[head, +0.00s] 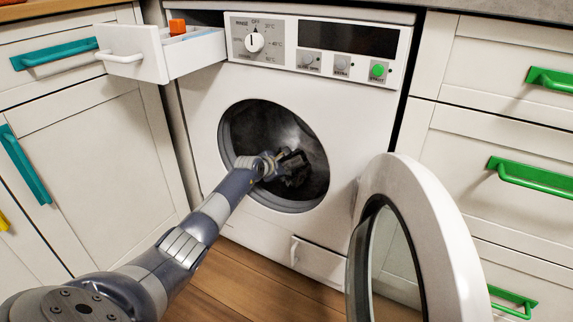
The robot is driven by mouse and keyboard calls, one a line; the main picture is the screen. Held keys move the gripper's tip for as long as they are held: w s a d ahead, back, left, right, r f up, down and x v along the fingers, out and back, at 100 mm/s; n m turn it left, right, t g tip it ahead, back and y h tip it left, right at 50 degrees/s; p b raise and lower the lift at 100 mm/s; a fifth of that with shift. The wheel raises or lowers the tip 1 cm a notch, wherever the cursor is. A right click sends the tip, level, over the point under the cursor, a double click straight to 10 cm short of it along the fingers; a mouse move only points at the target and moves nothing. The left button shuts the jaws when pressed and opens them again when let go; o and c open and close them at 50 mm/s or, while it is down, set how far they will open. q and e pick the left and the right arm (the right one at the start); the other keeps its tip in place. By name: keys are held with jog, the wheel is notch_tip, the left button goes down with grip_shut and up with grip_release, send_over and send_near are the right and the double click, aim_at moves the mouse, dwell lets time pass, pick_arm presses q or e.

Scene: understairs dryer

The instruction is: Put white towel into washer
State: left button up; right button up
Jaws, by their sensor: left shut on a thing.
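The washer (200,135) stands in the middle with its round opening uncovered. Its door (440,240) is swung wide open to the right. My left gripper (292,168) reaches through the opening into the dark drum (262,125). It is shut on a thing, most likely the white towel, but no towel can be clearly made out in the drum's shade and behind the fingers. My right gripper is not in view.
The detergent drawer (135,45) is pulled out at the upper left, with an orange block (177,27) in it. Cabinets with teal handles (55,53) stand left, drawers with green handles (530,176) right. The open door takes up the front right; wooden floor (235,285) shows below.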

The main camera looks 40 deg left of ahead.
pick_arm(q)
jog(key=o, duration=1.2)
jog(key=shift+v, duration=6.05)
jog(key=shift+d, duration=0.1)
